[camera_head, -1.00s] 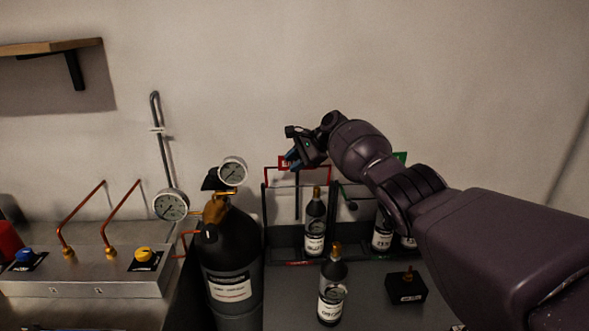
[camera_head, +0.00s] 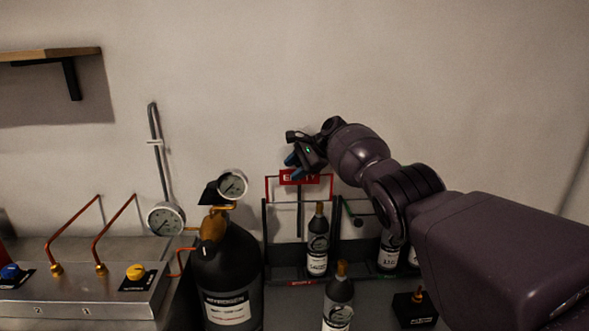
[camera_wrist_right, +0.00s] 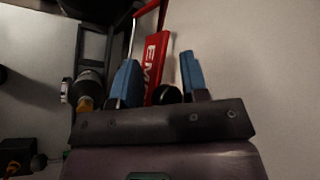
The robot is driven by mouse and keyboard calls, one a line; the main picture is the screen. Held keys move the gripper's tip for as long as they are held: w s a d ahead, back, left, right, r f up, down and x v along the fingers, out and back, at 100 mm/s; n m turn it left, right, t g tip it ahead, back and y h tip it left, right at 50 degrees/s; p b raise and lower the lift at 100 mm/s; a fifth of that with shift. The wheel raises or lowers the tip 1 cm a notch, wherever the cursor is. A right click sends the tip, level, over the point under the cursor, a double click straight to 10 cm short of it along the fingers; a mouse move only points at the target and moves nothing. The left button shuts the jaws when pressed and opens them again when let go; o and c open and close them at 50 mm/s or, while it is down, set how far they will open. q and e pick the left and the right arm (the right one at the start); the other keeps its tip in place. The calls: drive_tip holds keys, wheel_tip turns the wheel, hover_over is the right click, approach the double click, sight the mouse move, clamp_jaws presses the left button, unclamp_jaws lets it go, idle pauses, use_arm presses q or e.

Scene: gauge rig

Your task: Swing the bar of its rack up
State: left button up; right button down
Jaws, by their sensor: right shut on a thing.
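The rack (camera_head: 263,235) stands against the wall and holds a dark bottle (camera_head: 317,245). The sign also shows in the right wrist view (camera_wrist_right: 157,62), running up between the fingers. My right gripper (camera_head: 294,160) is at the bar's upper edge, its blue fingers shut on the bar, beside a dark round part (camera_wrist_right: 167,94). The exact contact is partly hidden. My left gripper is not in view.
A black gas cylinder (camera_head: 226,270) with gauges stands left of the rack. A loose bottle (camera_head: 339,298) and a small black block (camera_head: 415,309) are in front. More bottles (camera_head: 389,253) stand to the right, partly behind my right arm. A shelf (camera_head: 50,55) hangs upper left.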

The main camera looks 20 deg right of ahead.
drive_tip(key=shift+d+f, duration=0.15)
drive_tip(key=shift+d, duration=0.1)
drive_tip(key=c, duration=0.9)
unclamp_jaws()
drive_tip(key=shift+w, duration=0.1)
drive_tip(key=shift+c, duration=0.2)
drive_tip(key=shift+o, duration=0.2)
drive_tip(key=shift+w+d+f, duration=0.15)
drive_tip(key=shift+f, duration=0.05)
drive_tip(key=shift+r, duration=0.3)
drive_tip(key=shift+s+r+p, duration=0.2)
drive_tip(key=shift+s+p, duration=0.05)
drive_tip(key=shift+p, duration=0.05)
drive_tip(key=p+v, duration=0.2)
drive_tip(key=v, duration=0.8)
drive_tip(key=shift+d+f+p, duration=0.2)
drive_tip(key=shift+d+p, duration=0.05)
drive_tip(key=shift+p, duration=0.1)
drive_tip(key=shift+s+d, duration=0.1)
